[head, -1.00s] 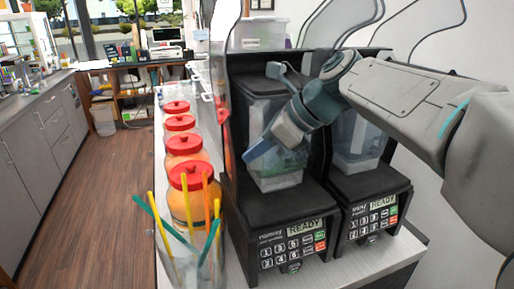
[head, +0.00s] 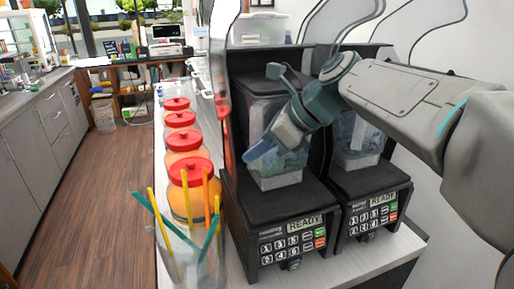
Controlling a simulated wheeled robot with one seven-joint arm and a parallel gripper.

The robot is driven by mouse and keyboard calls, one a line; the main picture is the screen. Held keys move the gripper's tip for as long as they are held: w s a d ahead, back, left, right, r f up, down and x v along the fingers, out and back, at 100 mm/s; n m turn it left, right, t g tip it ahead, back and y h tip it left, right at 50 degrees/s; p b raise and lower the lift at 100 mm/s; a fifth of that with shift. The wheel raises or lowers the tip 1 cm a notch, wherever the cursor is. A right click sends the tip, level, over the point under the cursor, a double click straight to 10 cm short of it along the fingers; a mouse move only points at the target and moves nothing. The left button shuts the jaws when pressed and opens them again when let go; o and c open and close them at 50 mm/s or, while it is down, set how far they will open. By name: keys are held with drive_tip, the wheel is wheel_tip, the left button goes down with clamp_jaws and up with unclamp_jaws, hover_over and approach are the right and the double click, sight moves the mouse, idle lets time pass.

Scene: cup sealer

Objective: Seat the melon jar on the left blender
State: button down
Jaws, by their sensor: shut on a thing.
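The left blender (head: 290,238) is a black machine with a keypad and a READY display. A clear jar (head: 277,181) with green contents low inside, which I take for the melon jar, stands upright over its base. My gripper (head: 268,148) reaches in from the upper right and is shut on this jar. My gripper and wrist cover part of the jar, and its handle is hidden. The jar's foot looks to be at the base top; I cannot tell whether it is fully seated.
A second blender (head: 370,213) with its own clear jar (head: 352,150) stands close at the right. Several red-lidded orange jars (head: 188,172) line the counter at the left. A clear container of coloured straws (head: 205,262) stands in front of them.

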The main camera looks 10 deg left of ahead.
idle(0.7)
drive_tip(key=c, duration=1.3)
unclamp_jaws()
drive_tip(key=shift+f, duration=0.35)
drive_tip(key=v, duration=1.4)
drive_tip(key=shift+r, duration=0.15)
drive_tip(key=s+d+f+n+t+h, duration=0.1)
drive_tip(key=s+d+f+n+h, duration=0.2)
drive_tip(key=f, duration=0.6)
drive_tip(key=s+d+f+n+h, duration=0.3)
drive_tip(key=s+d+f+n, duration=0.2)
drive_tip(key=d+f+n, duration=0.2)
drive_tip(key=s+d+f+n+t+h, duration=0.1)
drive_tip(key=s+d+f+n+h, duration=0.2)
drive_tip(key=f+n, duration=0.6)
wheel_tip(320, 180, down, 4)
drive_tip(key=s+d, duration=0.1)
drive_tip(key=d, duration=0.1)
drive_tip(key=shift+s+d+t, duration=0.3)
drive_tip(key=shift+s+d, duration=0.05)
drive_tip(key=shift+s, duration=0.05)
